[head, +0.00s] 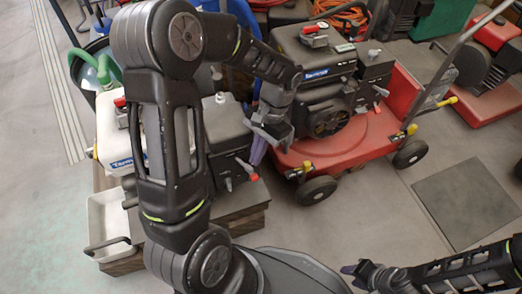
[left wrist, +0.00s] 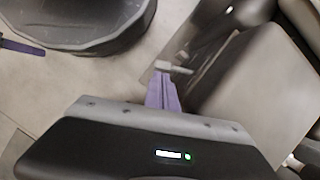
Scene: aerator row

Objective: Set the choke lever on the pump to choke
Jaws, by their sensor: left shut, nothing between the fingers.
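The pump, a boxy engine unit with a white tank (head: 115,135) and a dark grey housing (head: 226,130), sits at left, partly hidden by my left arm. A lever with a red tip (head: 252,176) sticks out low on its front right. A small pale lever (head: 228,184) shows beside it. I cannot tell which is the choke lever. My left gripper (head: 257,155), with purple fingers, is shut and empty just above and right of these levers. In the left wrist view its fingertips (left wrist: 162,78) are close to a pale grey lever (left wrist: 178,68); contact is unclear. My right gripper (head: 352,270) is low at right, its opening unclear.
A red wheeled machine (head: 345,142) with a black engine stands close to the right of my left gripper. Clear floor lies between the red machine and my right arm.

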